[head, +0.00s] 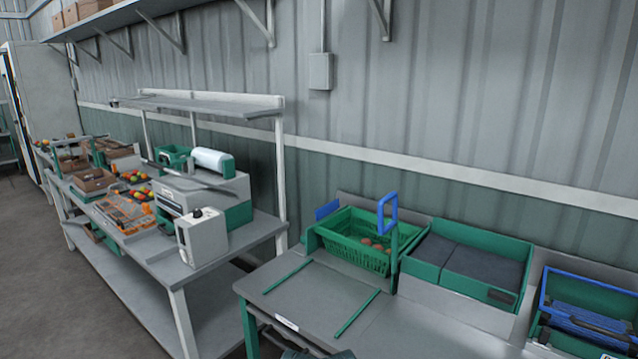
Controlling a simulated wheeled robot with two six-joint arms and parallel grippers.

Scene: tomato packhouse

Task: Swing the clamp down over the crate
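A green slatted crate (345,253) sits at the back left of the near workbench, with a few reddish tomatoes (375,244) in it. A blue loop-shaped handle (381,213) stands upright on a green post (394,258) at the crate's right front corner. It looks like the clamp, and it is raised rather than lying across the crate. A small blue plate (327,209) shows at the crate's back left corner. Neither of my grippers can be made out in the head view.
Two green guide strips (357,313) lie on the grey near bench (300,308). Right of the crate are a green bin with dark lining (418,271) and a blue-and-green crate (543,313). A cluttered bench (265,228) with a printer-like machine (203,192) stands left. The near bench's front is mostly clear.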

